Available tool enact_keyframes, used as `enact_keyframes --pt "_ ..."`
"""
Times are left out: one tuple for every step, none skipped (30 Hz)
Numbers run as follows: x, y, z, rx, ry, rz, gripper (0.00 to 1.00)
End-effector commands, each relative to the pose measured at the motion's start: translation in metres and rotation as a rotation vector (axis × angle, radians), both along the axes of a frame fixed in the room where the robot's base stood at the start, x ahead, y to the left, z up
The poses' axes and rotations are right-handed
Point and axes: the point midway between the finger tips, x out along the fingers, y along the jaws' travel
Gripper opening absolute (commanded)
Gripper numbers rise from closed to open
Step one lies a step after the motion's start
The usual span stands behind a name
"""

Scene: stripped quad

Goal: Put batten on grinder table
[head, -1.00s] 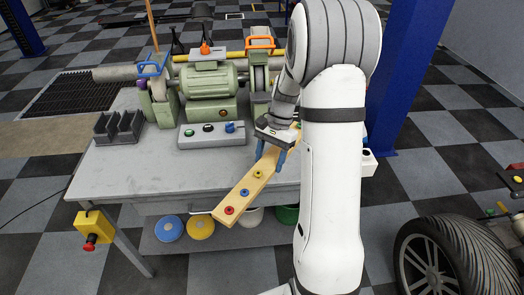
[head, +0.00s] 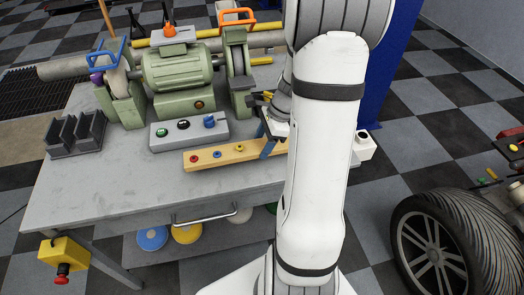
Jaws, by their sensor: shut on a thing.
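The batten (head: 217,154) is a long light-wood strip with red, blue and yellow round pieces along its top. It lies along or just above the grey grinder table (head: 110,182), in front of the switch box; I cannot tell whether it touches the top. My gripper (head: 268,147) is shut on the batten toward its right part, with a blue finger showing at its side. The batten's right end is hidden behind my white arm. The green bench grinder (head: 178,75) stands at the back of the table.
A grey switch box (head: 189,133) with buttons sits just behind the batten. A dark slotted holder (head: 76,134) stands at the table's left. A yellow emergency-stop box (head: 63,258) hangs at the front left corner. A wheel (head: 440,245) stands at right. The table's front left is clear.

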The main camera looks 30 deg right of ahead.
Motion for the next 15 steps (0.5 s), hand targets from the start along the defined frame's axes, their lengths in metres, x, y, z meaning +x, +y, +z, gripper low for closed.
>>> enact_keyframes --pt "-0.001 -0.001 -0.005 0.002 0.002 -0.002 0.20" --pt "-0.001 -0.001 -0.009 0.002 0.002 -0.004 0.20" --pt "-0.001 -0.001 -0.015 0.001 0.004 -0.005 0.20" --pt "-0.002 -0.001 -0.020 0.002 0.004 -0.005 0.20" --pt "-0.002 -0.001 -0.024 0.002 0.005 -0.004 0.20" --pt "-0.002 -0.002 -0.030 0.002 0.004 -0.007 0.20" --pt "-0.002 -0.002 -0.033 0.002 0.003 -0.007 0.20" --pt "-0.002 -0.002 -0.035 0.002 0.002 -0.006 0.20" --pt "-0.001 -0.002 -0.036 0.000 0.001 -0.006 0.20" --pt "-0.001 -0.002 -0.035 0.000 0.001 -0.006 0.20" --pt "-0.001 -0.002 -0.035 0.000 0.000 -0.005 0.20" --pt "-0.001 -0.003 -0.035 0.000 0.000 -0.005 0.20" --pt "-0.001 -0.003 -0.035 0.000 0.000 -0.006 0.20" --pt "-0.001 -0.003 -0.035 0.000 0.000 -0.006 0.20" --pt "-0.001 -0.003 -0.035 0.000 0.000 -0.006 0.20"
